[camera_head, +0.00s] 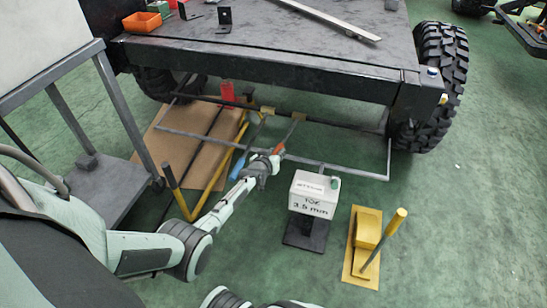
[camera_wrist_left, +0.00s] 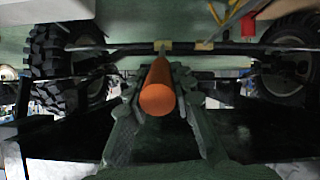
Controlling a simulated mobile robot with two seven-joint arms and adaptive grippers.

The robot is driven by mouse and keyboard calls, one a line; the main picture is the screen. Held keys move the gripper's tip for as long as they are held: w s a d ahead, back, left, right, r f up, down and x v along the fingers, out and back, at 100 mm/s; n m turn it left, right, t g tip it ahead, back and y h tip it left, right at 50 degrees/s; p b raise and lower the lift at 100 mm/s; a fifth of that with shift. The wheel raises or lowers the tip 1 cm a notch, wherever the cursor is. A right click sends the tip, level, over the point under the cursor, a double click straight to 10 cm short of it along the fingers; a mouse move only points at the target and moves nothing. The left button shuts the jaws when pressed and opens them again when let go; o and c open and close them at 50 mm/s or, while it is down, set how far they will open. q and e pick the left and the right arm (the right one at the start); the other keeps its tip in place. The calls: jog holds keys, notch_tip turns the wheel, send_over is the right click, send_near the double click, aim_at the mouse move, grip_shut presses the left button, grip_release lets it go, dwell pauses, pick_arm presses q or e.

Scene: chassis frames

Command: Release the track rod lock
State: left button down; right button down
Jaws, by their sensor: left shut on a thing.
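A dark track rod (camera_head: 345,123) runs across under the front of the chassis; it also shows in the left wrist view (camera_wrist_left: 130,48). Two yellow blocks sit on it. A lever with an orange handle (camera_head: 279,148) slants down from the right block. My left gripper (camera_head: 271,158) is shut around this handle, whose round orange end (camera_wrist_left: 157,100) faces the camera in the left wrist view. A second lever with a blue handle (camera_head: 238,168) hangs from the left block, just left of my gripper. My right gripper is not in view.
A white gauge box (camera_head: 314,193) stands right of my left arm, with a yellow pedal-like tool (camera_head: 366,237) beyond it. A grey cart (camera_head: 100,185) stands at the left. Yellow and dark bars lie near a brown board (camera_head: 170,150). A tyre (camera_head: 440,75) stands at the right.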

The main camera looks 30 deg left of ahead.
pick_arm(q)
jog(key=shift+w+a+r, duration=0.2)
jog(key=shift+w+r, duration=0.1)
jog(key=shift+r, duration=0.2)
jog(key=c, duration=1.6)
grip_release()
jog(key=shift+o, duration=1.4)
jog(key=shift+d, duration=0.1)
jog(key=shift+s+f, duration=0.15)
jog(key=shift+f, duration=0.05)
jog(key=shift+s+d, duration=0.1)
jog(key=shift+s+d+r, duration=0.15)
jog(key=shift+s+d, duration=0.05)
jog(key=shift+s, duration=0.25)
jog(key=v, duration=1.1)
jog(key=shift+w+a+r, duration=0.1)
jog(key=shift+a+r, duration=0.05)
